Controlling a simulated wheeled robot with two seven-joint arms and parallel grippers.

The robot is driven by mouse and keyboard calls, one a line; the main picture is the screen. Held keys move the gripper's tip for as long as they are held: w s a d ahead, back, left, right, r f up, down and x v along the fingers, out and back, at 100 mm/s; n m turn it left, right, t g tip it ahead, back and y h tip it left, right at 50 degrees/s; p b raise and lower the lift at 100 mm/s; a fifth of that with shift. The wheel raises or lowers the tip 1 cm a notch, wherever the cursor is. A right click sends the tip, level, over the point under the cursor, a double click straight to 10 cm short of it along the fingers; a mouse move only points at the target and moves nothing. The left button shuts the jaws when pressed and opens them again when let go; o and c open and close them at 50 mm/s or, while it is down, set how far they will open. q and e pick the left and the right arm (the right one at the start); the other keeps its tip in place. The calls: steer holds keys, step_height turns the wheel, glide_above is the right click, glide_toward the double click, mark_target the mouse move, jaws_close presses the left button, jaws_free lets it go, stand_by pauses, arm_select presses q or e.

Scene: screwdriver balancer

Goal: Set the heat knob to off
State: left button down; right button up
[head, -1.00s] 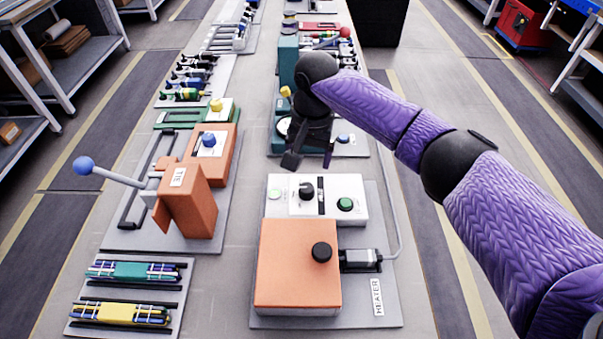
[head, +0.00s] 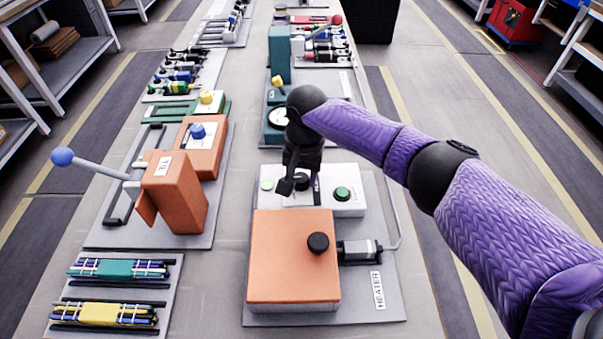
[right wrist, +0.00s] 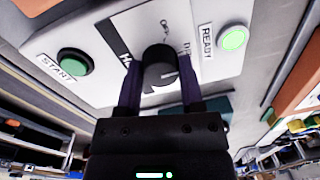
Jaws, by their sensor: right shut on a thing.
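The heat knob (right wrist: 158,66) is a black round knob on the white control panel (right wrist: 95,88) of the heater. It has a white mark on its face, and small lettering is printed around it, too partial to read surely. My right gripper (right wrist: 159,80) has one finger on each side of the knob and is shut on it. In the head view the right gripper (head: 300,188) points down over the panel and partly hides the knob (head: 303,182). My left gripper is not in view.
A green START button (right wrist: 75,62) and a light green READY lamp (right wrist: 233,38) flank the knob. The orange heater block (head: 290,260) with a black knob (head: 318,242) stands just in front of the panel. The orange lever machine (head: 175,190) stands to the left, with clear table between.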

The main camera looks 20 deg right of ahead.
jaws_close()
